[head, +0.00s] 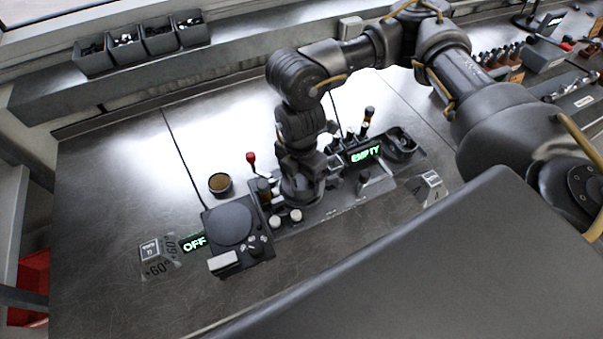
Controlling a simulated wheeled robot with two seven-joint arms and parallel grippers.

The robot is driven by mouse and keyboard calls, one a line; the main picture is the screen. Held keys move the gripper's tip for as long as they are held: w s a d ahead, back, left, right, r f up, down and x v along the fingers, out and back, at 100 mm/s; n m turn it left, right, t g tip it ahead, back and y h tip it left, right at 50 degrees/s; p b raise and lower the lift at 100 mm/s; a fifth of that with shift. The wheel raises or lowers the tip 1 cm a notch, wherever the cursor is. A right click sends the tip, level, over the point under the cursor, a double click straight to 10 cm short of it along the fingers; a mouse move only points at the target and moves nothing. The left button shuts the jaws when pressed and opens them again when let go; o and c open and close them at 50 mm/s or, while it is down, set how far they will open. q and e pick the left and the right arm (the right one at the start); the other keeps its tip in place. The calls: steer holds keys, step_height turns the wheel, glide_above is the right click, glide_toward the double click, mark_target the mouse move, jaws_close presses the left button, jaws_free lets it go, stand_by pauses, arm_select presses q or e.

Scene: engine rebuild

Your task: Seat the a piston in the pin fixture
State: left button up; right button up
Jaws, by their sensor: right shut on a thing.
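My right gripper (301,170) points down over the middle of the bench fixture. It is shut on a dark round piece (302,189), which I take to be the piston; the fingers and wrist hide much of it. The pin fixture (347,203) is a dark base with a small display (365,154) that reads EMPTY in green. The held piece is at the left part of this base; I cannot tell whether it touches it. My left gripper is not in view.
A dark unit with a round plate (230,224) and a green OFF display (194,243) stands left of the fixture. A brown-topped round tin (220,183) and a red-knobbed lever (251,158) are close by. Bins (93,58) line the back. The bench's left side is clear.

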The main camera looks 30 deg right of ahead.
steer(key=shift+w, duration=0.15)
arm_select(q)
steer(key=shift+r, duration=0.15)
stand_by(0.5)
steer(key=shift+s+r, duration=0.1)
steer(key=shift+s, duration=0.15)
arm_select(e)
steer(key=shift+f, duration=0.2)
stand_by(0.5)
arm_select(q)
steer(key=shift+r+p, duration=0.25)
steer(key=shift+p, duration=0.25)
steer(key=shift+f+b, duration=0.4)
arm_select(e)
steer(key=shift+f, duration=0.7)
stand_by(0.3)
stand_by(0.5)
steer(key=o, duration=1.1)
